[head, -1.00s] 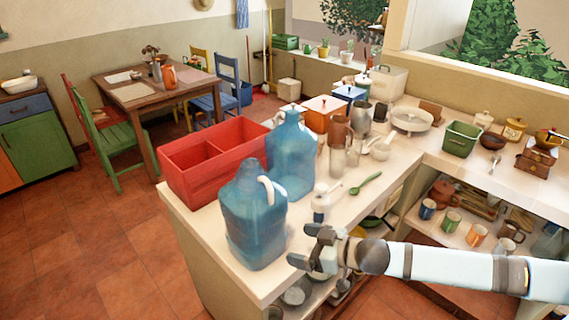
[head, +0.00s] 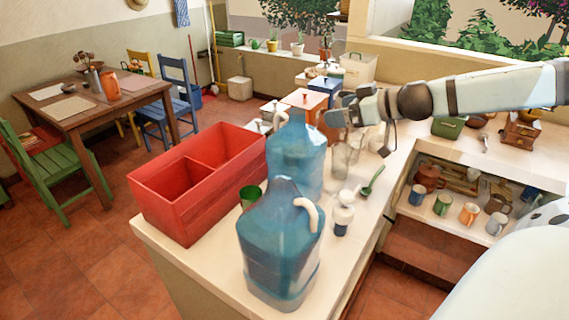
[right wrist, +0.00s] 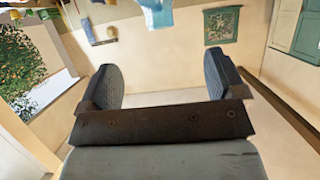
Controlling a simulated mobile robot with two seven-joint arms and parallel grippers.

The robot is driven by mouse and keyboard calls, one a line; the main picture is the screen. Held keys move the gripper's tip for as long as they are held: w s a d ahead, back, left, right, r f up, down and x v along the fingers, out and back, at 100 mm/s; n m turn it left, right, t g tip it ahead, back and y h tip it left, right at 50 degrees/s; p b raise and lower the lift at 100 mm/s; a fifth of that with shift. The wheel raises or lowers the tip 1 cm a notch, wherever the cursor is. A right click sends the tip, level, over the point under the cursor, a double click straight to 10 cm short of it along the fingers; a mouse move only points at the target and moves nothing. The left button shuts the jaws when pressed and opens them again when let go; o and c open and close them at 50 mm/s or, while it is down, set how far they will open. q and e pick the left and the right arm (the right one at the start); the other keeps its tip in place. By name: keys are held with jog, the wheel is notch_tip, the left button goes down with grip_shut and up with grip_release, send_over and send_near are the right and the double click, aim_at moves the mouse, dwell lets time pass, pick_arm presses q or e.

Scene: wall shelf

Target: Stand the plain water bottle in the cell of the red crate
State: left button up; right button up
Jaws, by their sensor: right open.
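Two large translucent blue bottles stand upright on the counter. The front bottle (head: 270,245) has a white handle. My left gripper is not in view.
A green cup (head: 250,196) stands between crate and bottles. Canisters and jars crowd the counter behind. The shelf below holds several mugs (head: 442,204). The counter's front-left corner is bare.

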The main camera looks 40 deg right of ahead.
aim_at(305, 116)
jog(key=p+x, duration=0.5)
jog(key=x, duration=0.2)
jog(key=shift+w+r, duration=0.1)
jog(key=shift+r, duration=0.05)
jog(key=shift+w+a+f, duration=0.1)
jog(key=shift+w+f, duration=0.15)
jog(key=shift+f, duration=0.05)
jog(key=p+x, duration=0.4)
jog(key=p, duration=0.1)
jog(key=shift+w, duration=0.35)
jog(key=shift+w+f, duration=0.25)
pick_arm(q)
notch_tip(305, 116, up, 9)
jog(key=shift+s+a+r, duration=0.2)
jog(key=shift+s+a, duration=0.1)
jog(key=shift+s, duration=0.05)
pick_arm(e)
jog(key=shift+a, duration=0.1)
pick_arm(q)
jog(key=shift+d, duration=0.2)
pick_arm(e)
jog(key=c, duration=1.3)
